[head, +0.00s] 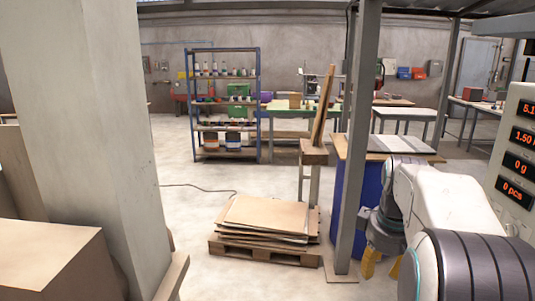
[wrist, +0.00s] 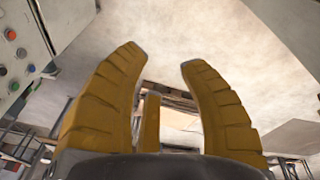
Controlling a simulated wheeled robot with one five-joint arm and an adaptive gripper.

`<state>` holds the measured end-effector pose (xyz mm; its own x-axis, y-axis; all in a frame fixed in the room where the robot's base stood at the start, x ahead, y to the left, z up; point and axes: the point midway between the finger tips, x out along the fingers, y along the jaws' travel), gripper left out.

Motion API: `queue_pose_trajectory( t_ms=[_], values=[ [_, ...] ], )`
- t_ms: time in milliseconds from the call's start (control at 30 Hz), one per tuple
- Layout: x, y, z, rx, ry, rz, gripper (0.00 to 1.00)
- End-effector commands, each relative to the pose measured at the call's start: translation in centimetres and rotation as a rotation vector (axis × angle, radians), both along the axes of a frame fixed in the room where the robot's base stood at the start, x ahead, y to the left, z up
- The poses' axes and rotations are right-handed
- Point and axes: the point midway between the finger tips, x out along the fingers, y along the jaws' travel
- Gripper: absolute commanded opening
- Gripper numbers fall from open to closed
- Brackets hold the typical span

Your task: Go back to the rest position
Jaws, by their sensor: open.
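In the head view, my white arm reaches in from the lower right, and the yellow fingers of my gripper (head: 382,266) hang downward beside a blue bin (head: 348,205). The fingertips are partly hidden by my arm in that view.
A grey steel post (head: 357,150) stands just left of my gripper. A pallet (head: 265,252) with stacked cardboard sheets (head: 262,215) lies on the floor. A display panel (head: 515,150) is close at right. A thick pillar (head: 85,120) fills the left. Floor between pillar and pallet is clear.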

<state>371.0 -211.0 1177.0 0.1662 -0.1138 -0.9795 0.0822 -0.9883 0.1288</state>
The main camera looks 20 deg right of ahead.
Motion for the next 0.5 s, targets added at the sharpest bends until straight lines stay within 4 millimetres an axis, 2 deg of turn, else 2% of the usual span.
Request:
queue_pose_trajectory(
  t_ms=[33, 200, 300, 400, 500],
  values=[
    [-0.5, 2.9, 0.4, 0.0, -0.021, 0.005, 0.37],
    [-3.4, 10.6, 0.1, 0.023, -0.087, -0.015, 0.37],
    [-5.7, 14.1, -0.7, 0.043, -0.122, -0.027, 0.37],
    [-7.9, 16.8, -1.7, 0.067, -0.151, -0.037, 0.37],
    [-9.9, 18.7, -2.8, 0.09, -0.174, -0.048, 0.37]
  ],
)
